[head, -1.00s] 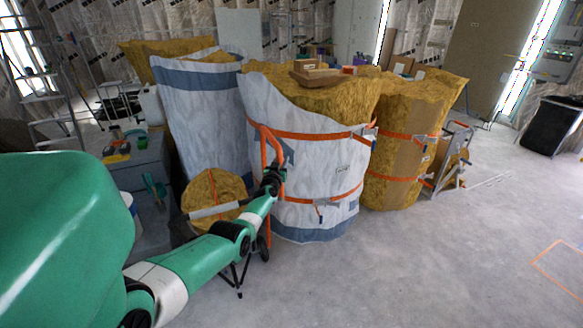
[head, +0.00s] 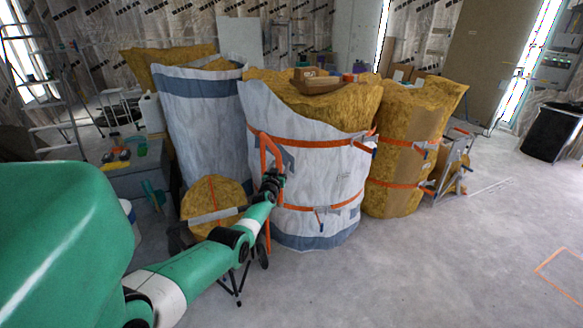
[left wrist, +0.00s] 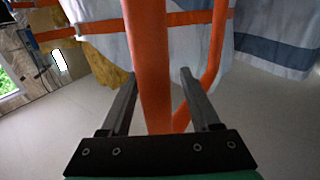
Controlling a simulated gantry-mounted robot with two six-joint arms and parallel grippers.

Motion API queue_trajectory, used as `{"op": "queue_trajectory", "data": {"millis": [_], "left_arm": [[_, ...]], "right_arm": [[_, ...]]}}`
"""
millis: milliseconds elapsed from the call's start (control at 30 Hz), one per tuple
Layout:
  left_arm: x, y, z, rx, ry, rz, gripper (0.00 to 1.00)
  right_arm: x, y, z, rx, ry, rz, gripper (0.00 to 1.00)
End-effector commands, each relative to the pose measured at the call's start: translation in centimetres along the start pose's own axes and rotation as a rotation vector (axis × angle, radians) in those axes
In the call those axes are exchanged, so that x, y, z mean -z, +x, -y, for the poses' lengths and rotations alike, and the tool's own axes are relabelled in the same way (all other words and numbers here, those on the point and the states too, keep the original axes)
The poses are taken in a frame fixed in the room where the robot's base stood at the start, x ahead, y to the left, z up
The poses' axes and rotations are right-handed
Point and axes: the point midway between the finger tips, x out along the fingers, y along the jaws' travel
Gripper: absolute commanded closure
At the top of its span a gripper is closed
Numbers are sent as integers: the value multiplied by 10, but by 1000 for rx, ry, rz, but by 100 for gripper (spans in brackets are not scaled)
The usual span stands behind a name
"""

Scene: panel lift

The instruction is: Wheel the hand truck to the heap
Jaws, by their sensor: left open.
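The orange tubular hand truck (head: 264,152) stands upright in front of a large insulation roll wrapped in white (head: 300,190). One dark wheel (head: 262,257) shows on the floor at its foot; its lower frame is partly hidden by my left arm. My left gripper (head: 274,178) is at the truck's upright tubing. In the left wrist view, the open fingers of the gripper (left wrist: 158,75) lie on either side of a thick orange tube (left wrist: 148,50), with a gap beside it. A second orange tube (left wrist: 217,50) runs to the right. I cannot tell which pile is the heap. My right gripper is out of view.
Strapped insulation rolls (head: 400,150) stand close behind the truck. A small yellow roll (head: 213,195) is left of it. A grey bench (head: 140,180) with tools is further left. The concrete floor (head: 430,270) at front right is open. A black bin (head: 553,128) stands far right.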

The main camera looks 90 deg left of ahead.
Motion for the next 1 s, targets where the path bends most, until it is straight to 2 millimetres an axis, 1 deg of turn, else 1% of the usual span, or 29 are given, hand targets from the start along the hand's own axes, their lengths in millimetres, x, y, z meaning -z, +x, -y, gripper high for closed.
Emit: {"op": "queue_trajectory", "data": {"millis": [133, 267, 367, 500, 600, 700, 800, 1000], "left_arm": [[2, -4, 0, -1, 0, 2, 37], [7, -17, 0, -1, 0, 3, 37], [10, -34, 0, 0, 1, 4, 37], [10, -65, 0, -1, 1, 4, 37], [8, -86, 0, -1, 0, 3, 37], [5, -103, 0, 0, 0, 2, 37], [2, -113, 0, 1, 0, 1, 37], [0, -117, 0, 1, 0, -1, 37]], "right_arm": [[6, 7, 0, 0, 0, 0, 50], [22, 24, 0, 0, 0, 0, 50], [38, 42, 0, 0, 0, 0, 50], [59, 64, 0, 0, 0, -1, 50], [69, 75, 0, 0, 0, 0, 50], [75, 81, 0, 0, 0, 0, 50], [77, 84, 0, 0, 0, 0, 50], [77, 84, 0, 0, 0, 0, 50]]}}
